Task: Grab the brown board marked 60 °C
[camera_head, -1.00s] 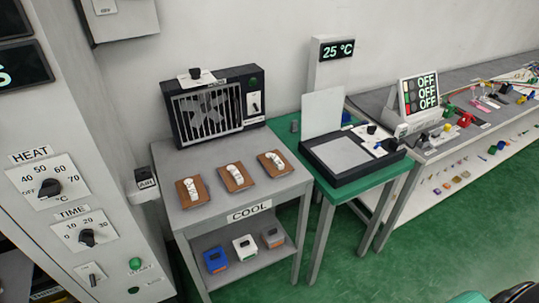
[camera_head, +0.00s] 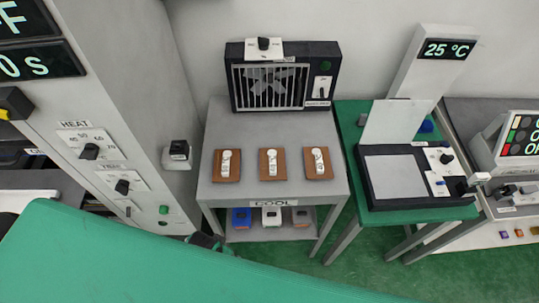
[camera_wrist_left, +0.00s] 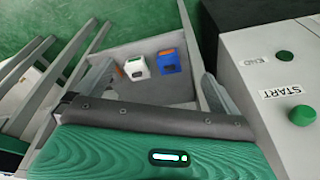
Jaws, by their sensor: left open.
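Three brown boards lie in a row on the grey table top in the head view: left (camera_head: 236,167), middle (camera_head: 263,166) and right (camera_head: 328,165). Each carries a white piece with markings too small to read, so I cannot tell which is marked 60 °C. My green left arm covers the bottom of the head view, and a dark part of it shows below the table's left side. In the left wrist view my left gripper (camera_wrist_left: 157,82) is open and empty, facing the lower shelf. No brown board shows there. My right gripper is out of view.
The grey COOL table (camera_head: 214,118) has a fan box (camera_head: 237,95) at its back. Blue, white and grey blocks sit on its lower shelf. The HEAT cabinet (camera_head: 130,100) stands close on the left. A green table (camera_head: 345,115) with a black tray stands on the right.

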